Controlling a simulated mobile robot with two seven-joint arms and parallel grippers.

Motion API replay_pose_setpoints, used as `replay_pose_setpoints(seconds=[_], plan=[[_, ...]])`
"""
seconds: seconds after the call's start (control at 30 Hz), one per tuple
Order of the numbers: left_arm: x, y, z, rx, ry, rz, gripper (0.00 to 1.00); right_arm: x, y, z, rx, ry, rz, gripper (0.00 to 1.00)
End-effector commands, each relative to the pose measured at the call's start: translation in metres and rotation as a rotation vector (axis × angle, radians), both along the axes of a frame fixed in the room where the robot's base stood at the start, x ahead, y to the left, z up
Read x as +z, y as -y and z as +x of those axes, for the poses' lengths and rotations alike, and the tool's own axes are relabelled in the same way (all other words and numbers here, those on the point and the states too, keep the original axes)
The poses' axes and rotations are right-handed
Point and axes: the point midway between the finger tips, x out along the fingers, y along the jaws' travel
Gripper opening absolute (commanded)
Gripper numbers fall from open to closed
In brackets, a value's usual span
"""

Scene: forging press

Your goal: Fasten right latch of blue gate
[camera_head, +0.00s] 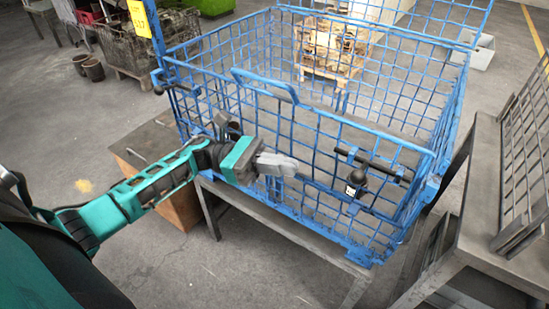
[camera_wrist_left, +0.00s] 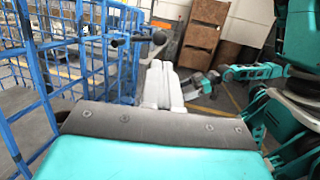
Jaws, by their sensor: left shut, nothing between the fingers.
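The blue gate (camera_head: 265,82) is the mesh front panel of a blue wire cage and stands upright, with a loop handle on top. Its right latch (camera_head: 357,180) is a dark bar with a black ball knob, on the right part of the front. The latch knob also shows in the left wrist view (camera_wrist_left: 159,38), beyond my fingertips. My left gripper (camera_head: 292,166) is shut and empty, in front of the mesh, left of the latch and apart from it. In the left wrist view, what looks like my right gripper (camera_wrist_left: 203,84) is small, its jaws unclear.
The cage stands on a grey metal stand (camera_head: 275,222). A grey metal table (camera_head: 505,235) with a rack is close on the right. A brown cabinet (camera_head: 165,195) is at the left. The floor in front of the stand is clear.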

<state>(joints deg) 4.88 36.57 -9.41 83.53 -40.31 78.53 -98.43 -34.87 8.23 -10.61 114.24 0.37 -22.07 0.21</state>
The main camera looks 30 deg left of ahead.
Motion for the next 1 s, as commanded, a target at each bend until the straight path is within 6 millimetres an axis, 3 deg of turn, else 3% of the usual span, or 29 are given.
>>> replay_pose_setpoints(seconds=[0.2,0.4,1.0], plan=[[0.013,0.047,0.008,-0.002,0.003,-0.003,0.00,0.004,0.006,-0.004,-0.010,-0.007,-0.011,0.93],[0.018,0.077,0.013,-0.001,0.001,-0.002,0.00,0.005,0.013,-0.008,-0.020,-0.013,-0.022,0.93],[0.017,0.095,0.014,-0.002,0.002,-0.001,0.00,0.003,0.013,-0.010,-0.020,-0.015,-0.023,0.93]])
